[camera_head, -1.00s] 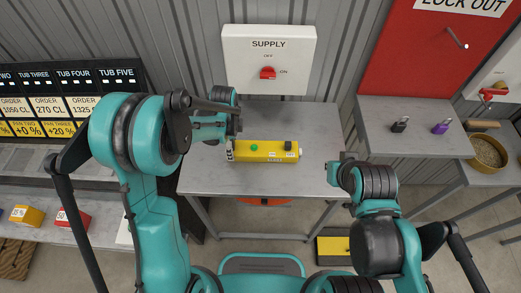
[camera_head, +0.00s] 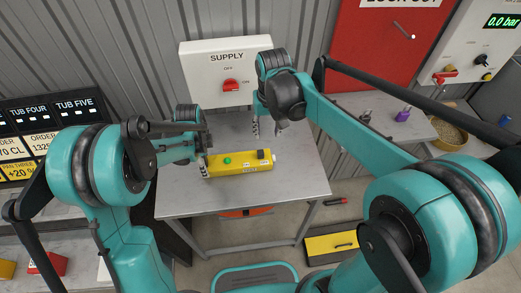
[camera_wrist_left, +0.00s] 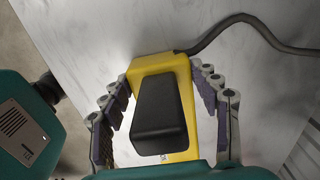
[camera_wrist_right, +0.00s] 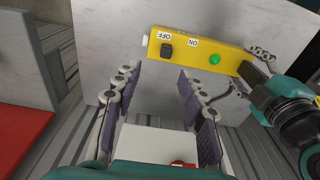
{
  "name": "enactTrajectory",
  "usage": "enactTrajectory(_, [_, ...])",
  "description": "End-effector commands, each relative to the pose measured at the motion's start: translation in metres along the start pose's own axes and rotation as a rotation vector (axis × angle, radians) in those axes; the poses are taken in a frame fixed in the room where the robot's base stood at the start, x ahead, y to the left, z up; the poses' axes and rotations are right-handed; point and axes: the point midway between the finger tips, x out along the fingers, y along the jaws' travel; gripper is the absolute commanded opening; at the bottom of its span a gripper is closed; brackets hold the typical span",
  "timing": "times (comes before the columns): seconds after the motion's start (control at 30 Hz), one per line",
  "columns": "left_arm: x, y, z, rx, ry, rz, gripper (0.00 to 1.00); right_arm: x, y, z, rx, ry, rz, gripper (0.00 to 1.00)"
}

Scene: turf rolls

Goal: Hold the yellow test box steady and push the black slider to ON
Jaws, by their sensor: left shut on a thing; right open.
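The yellow test box (camera_head: 240,169) lies lengthwise on the grey table. My left gripper (camera_head: 203,166) is shut on its left end; the left wrist view (camera_wrist_left: 160,75) shows a finger along each side of the yellow body and a black block between them. The black slider (camera_head: 264,154) is near the box's right end. In the right wrist view the slider (camera_wrist_right: 166,50) sits beside the OFF label, apart from the ON label (camera_wrist_right: 194,43). My right gripper (camera_head: 268,128) is open and empty, above the table behind the box, not touching the slider.
A green button (camera_head: 227,161) is on the box top. A dark cable (camera_wrist_left: 215,32) runs on the table. The white SUPPLY box (camera_head: 205,75) with a red switch (camera_head: 231,86) stands behind. The table front (camera_head: 250,193) is clear.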

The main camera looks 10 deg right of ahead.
Motion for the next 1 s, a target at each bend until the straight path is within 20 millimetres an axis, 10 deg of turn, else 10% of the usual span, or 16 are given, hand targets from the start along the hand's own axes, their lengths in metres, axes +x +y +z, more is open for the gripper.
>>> enactTrajectory(0.43, [0.001, 0.000, 0.000, 0.001, 0.000, -0.001, 0.13, 0.036, -0.018, -0.020, -0.001, -0.088, 0.015, 0.41])
enactTrajectory(1.0, [0.001, 0.000, 0.000, 0.000, 0.000, -0.001, 0.13, 0.134, -0.016, -0.011, -0.001, -0.086, 0.015, 0.41])
